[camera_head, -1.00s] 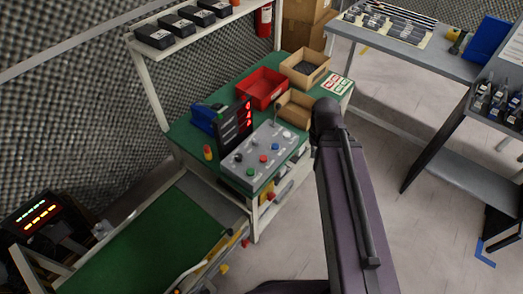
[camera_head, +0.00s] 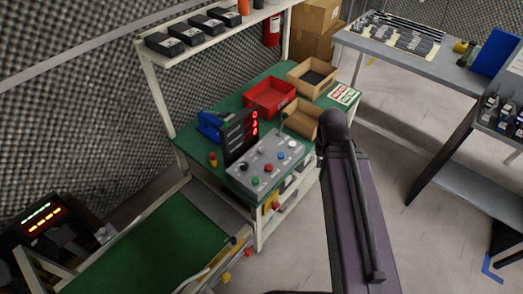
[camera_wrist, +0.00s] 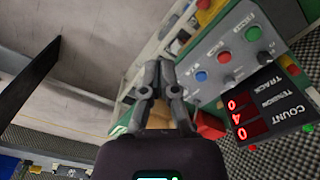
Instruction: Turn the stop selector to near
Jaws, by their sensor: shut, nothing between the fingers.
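A grey control panel (camera_head: 246,173) with colored buttons and dark knobs sits on the green bench. It also shows at upper right in the wrist view (camera_wrist: 208,62), with a blue, a red and a green button. The labels are too small to read, so I cannot tell which knob is the stop selector. My gripper (camera_wrist: 159,64) is shut and empty, left of the panel in the wrist view and apart from the knobs. My arm hides it in the head view.
A black display (camera_head: 238,139) with red digits stands behind the panel; it reads COUNT, TENSION and TRACK in the wrist view (camera_wrist: 270,103). A red bin (camera_head: 271,98) and cardboard trays (camera_head: 312,78) are farther back. A shelf (camera_head: 215,37) hangs above.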

